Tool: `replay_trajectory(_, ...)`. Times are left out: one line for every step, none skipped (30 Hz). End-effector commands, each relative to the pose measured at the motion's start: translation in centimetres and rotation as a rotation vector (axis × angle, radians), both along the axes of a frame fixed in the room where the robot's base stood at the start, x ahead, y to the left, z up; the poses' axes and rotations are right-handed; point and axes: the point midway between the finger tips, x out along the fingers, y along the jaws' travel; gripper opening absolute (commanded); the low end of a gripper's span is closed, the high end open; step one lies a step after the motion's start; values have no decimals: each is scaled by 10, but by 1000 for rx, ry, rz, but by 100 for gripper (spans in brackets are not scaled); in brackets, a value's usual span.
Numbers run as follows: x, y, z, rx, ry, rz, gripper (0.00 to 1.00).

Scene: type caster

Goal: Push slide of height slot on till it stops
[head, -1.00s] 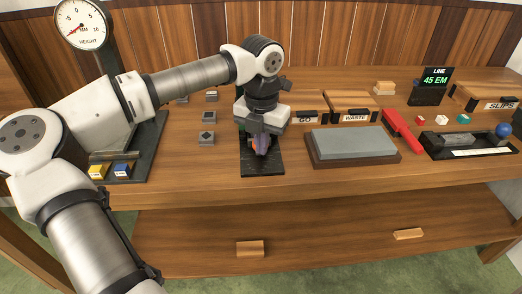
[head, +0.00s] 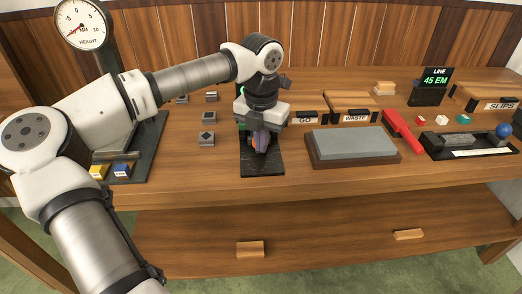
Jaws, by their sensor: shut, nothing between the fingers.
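The height slot is a black device (head: 262,168) on the bench, left of the grey stone. Its dark base plate shows in front of and beside my gripper. My gripper (head: 261,148) points down over this base, with its fingers shut and nothing between them. The slide itself is mostly hidden behind my gripper and wrist. A bit of green (head: 241,126) shows just left of my wrist.
A grey stone (head: 352,143) on a wooden block lies to the right, with a red-handled tool (head: 402,130) beyond it. GO and WASTE boxes (head: 355,117) stand behind. Small grey type blocks (head: 207,139) lie to the left, near the height gauge (head: 84,24). The bench front edge is clear.

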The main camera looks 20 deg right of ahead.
Motion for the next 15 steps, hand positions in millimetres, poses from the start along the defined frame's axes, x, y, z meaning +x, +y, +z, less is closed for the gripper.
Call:
replay_trajectory(0, 0, 0, 0, 0, 0, 0)
replay_trajectory(0, 0, 0, 0, 0, 0, 0)
replay_trajectory(0, 0, 0, -1, -1, 0, 0)
replay_trajectory(1, 0, 0, 0, 0, 0, 0)
replay_trajectory(1, -1, 0, 0, 0, 0, 0)
replay_trajectory(2, -1, 0, 0, 0, 0, 0)
replay_trajectory(3, -1, 0, 0, 0, 0, 0)
replay_trajectory(4, -1, 0, -1, -1, 1, 0)
replay_trajectory(5, -2, 0, -1, -1, 1, 0)
replay_trajectory(6, -2, 0, -1, -1, 1, 0)
replay_trajectory(6, -2, 0, -1, -1, 2, 0)
replay_trajectory(7, -2, 0, 0, 0, 2, 0)
replay_trajectory(8, -2, 0, 0, 0, 1, 0)
replay_trajectory(8, -2, 0, 0, 0, 1, 0)
replay_trajectory(8, -2, 0, 0, 0, 1, 0)
